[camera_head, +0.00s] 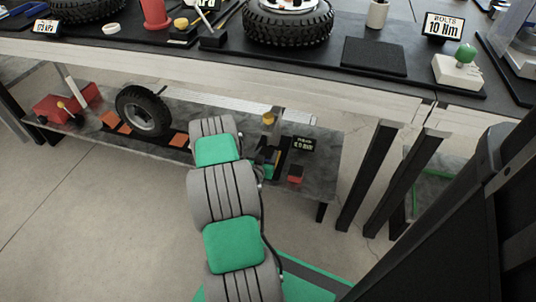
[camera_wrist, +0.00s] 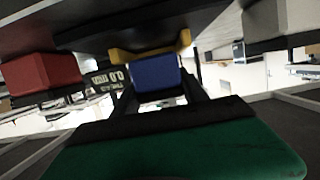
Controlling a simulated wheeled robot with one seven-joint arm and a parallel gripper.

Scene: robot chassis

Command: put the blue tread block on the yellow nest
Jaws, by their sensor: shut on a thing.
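In the wrist view the blue tread block (camera_wrist: 156,73) is between the two dark fingers of my gripper (camera_wrist: 158,86), which is shut on it. The yellow nest (camera_wrist: 184,40) shows as a yellow rim with raised ends along the block's upper edge in that picture, against the grey shelf surface. The block lines up between the raised ends; I cannot tell whether it rests on the nest or is just clear of it. In the head view my gripper (camera_head: 266,160) is over the lower shelf, partly behind my arm, and the block is not clearly visible there.
A red block (camera_head: 295,179) sits close by on the lower shelf (camera_head: 322,170); it also shows in the wrist view (camera_wrist: 40,74). A small sign (camera_head: 303,145) and a small yellow object (camera_head: 268,118) stand nearby. The workbench edge (camera_head: 330,88) overhangs the shelf.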

